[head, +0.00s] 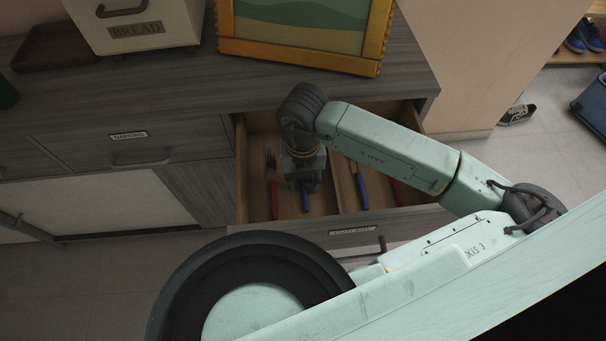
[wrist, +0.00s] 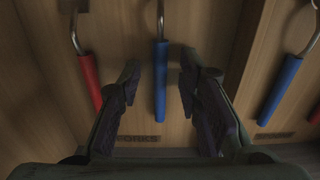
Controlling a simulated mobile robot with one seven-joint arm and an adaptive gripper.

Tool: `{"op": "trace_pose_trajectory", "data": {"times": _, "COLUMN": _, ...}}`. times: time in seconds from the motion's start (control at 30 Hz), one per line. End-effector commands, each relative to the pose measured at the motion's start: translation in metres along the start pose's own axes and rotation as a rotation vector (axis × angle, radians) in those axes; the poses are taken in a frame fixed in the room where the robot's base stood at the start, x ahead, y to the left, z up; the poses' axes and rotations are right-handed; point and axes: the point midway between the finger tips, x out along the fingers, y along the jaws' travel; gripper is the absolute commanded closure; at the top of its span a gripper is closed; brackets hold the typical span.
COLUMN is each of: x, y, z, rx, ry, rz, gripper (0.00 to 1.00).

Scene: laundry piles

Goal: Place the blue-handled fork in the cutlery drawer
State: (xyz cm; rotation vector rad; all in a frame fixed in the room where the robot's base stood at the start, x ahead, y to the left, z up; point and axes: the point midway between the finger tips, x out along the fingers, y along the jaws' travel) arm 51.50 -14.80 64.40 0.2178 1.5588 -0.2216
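The cutlery drawer (head: 318,221) is pulled out below the countertop. A blue-handled piece (head: 305,197) is in its left compartment under my gripper (head: 304,181); its upper end is hidden in the head view. In the wrist view the blue handle (wrist: 160,82) runs between the two fingers of my gripper (wrist: 160,90), with a gap on each side. The fingers are apart and grip nothing. The compartment's floor label (wrist: 138,137) reads "FORKS", partly covered by a finger. The tines are out of the wrist view.
A red-handled fork (head: 273,190) lies left of the blue handle. Right of the divider (head: 335,185) are another blue-handled piece (head: 361,190) and a red-handled one (head: 396,191). A yellow picture frame (head: 300,57) and bread box (head: 135,35) stand on the countertop.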

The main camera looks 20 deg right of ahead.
Motion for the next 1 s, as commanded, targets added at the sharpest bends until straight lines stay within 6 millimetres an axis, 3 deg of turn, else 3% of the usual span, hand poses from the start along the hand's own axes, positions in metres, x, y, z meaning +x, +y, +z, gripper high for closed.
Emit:
{"op": "trace_pose_trajectory", "data": {"times": 0.17, "x": -0.012, "y": -0.001, "z": 0.001, "rx": 0.0, "ry": -0.002, "rz": -0.002, "gripper": 0.68}}
{"op": "trace_pose_trajectory", "data": {"times": 0.6, "x": -0.102, "y": -0.001, "z": 0.001, "rx": 0.0, "ry": -0.003, "rz": -0.002, "gripper": 0.68}}
{"op": "trace_pose_trajectory", "data": {"times": 0.8, "x": -0.12, "y": 0.0, "z": 0.001, "rx": 0.0, "ry": 0.0, "rz": -0.001, "gripper": 0.68}}
{"op": "trace_pose_trajectory", "data": {"times": 1.0, "x": -0.123, "y": 0.0, "z": 0.0, "rx": 0.0, "ry": 0.002, "rz": 0.0, "gripper": 0.68}}
